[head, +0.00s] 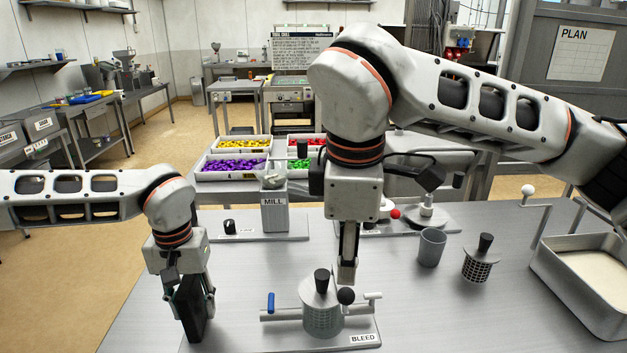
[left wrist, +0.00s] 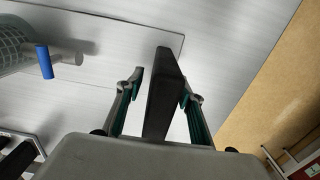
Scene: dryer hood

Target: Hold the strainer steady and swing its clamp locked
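The strainer (head: 322,312), a grey mesh cylinder with a dark knob on its lid, stands upright on the BLEED board at the bottom centre. A black ball knob (head: 346,296) shows beside it; whether it belongs to the clamp is unclear. My right gripper (head: 346,274) hangs just above this knob; contact and finger opening are unclear. My left gripper (head: 193,298) is left of the strainer, apart from it. Its fingers (left wrist: 160,90) stand apart on either side of a black slab (left wrist: 163,95); whether they grip it is unclear. The left wrist view shows part of the strainer (left wrist: 12,45).
A pipe with a blue handle (head: 270,303) crosses the board, and a pale T-handle (head: 373,296) stands at its right. A grey cup (head: 432,247), a second mesh strainer (head: 478,264) and a metal basin (head: 590,300) stand to the right. The MILL (head: 275,215) stands behind.

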